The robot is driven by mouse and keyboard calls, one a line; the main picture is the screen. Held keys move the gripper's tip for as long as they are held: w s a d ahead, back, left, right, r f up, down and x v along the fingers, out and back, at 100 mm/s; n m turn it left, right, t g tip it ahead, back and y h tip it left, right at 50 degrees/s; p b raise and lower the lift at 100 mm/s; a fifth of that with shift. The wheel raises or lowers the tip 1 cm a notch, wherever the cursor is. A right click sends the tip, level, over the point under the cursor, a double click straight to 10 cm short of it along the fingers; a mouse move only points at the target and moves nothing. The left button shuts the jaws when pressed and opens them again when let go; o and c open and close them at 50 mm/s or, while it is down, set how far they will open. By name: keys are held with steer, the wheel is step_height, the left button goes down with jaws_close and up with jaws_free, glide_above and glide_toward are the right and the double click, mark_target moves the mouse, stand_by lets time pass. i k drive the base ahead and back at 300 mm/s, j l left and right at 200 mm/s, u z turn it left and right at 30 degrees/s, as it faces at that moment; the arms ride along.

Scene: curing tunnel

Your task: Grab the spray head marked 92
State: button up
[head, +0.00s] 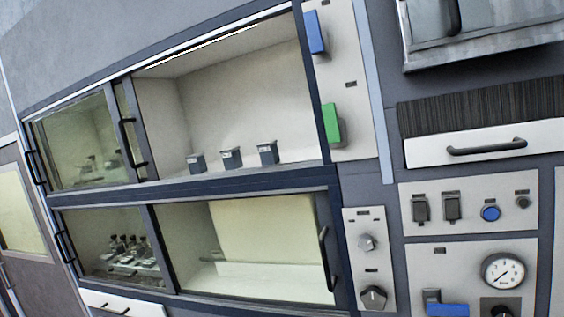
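No number 92 can be read in the head view. Several small grey metallic pieces that could be spray heads (128,252) stand behind glass at the left of the lower cabinet bay. A few similar small pieces (90,163) stand behind glass at the left of the upper bay. Their shapes and marks are too small to tell. Three small dark grey blocks with pale labels stand in a row on the upper bay's floor: a left one (197,163), a middle one (231,158) and a right one (267,154). My gripper is not in view.
The upper bay's right part looks open, with its sliding glass door (75,145) at the left. The lower bay's right part holds a pale yellow panel (262,240); a handle (323,248) stands at its right. Control panels (470,208) and a drawer (484,148) fill the right side.

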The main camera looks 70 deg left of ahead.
mark_target(231, 157)
steer(key=u, duration=2)
